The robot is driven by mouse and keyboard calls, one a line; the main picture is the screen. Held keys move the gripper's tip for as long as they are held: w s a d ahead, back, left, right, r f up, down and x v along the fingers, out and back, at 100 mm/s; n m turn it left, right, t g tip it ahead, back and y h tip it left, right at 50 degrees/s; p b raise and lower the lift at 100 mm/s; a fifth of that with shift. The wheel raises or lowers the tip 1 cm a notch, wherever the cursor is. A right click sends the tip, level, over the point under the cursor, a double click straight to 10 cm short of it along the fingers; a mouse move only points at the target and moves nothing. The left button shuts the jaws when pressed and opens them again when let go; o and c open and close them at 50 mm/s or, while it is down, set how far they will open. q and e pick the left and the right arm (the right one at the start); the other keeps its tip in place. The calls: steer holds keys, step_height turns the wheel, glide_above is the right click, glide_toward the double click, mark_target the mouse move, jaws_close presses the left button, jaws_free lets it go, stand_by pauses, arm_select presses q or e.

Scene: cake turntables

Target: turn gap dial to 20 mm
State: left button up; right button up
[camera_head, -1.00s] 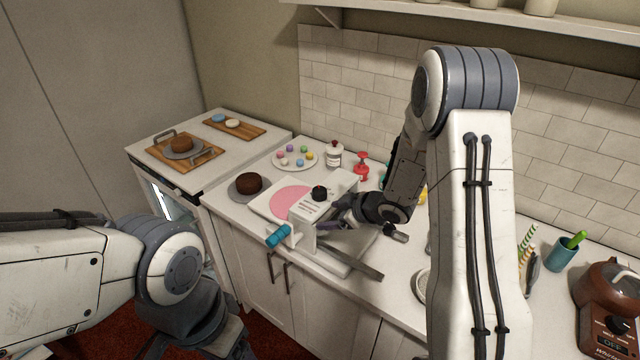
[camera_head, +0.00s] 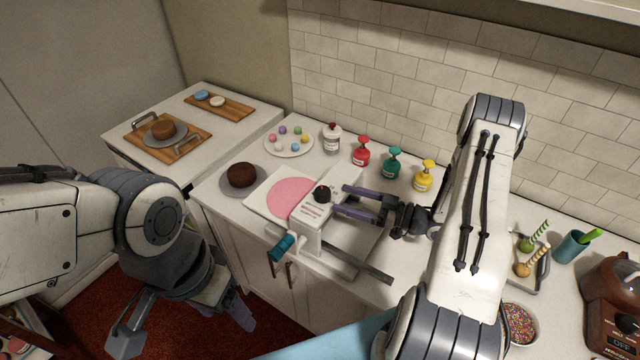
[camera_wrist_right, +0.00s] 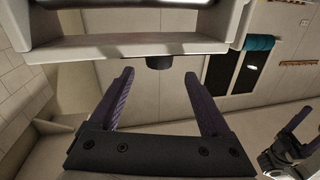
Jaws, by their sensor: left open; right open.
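The gap dial (camera_head: 322,194) is a small black knob with a red mark on top of the white sheeter machine (camera_head: 312,222). The dial's number scale is too small to read. My right gripper (camera_head: 341,199) is open at the machine's right side, its purple fingers pointing left toward the dial. In the right wrist view a black knob (camera_wrist_right: 159,63) shows between and just beyond the open fingertips (camera_wrist_right: 159,75), with no visible contact. My left gripper (camera_head: 185,322) is open and empty, low in front of the counter, away from the machine.
A teal-handled crank (camera_head: 284,246) sticks out at the machine's front left. A pink round sheet (camera_head: 291,193) lies on its left bed. A chocolate cake (camera_head: 242,175) stands further left. Red, green and yellow bottles (camera_head: 394,163) stand behind my right gripper.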

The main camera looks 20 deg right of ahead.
mark_target(323, 190)
steer(key=p+x, duration=0.2)
steer(key=x, duration=0.3)
steer(key=shift+w+a+r+p, duration=0.15)
steer(key=shift+w+a+p, duration=0.05)
steer(key=shift+w+p, duration=0.15)
steer(key=shift+w+a, duration=0.4)
steer(key=shift+a, duration=0.1)
jaws_close()
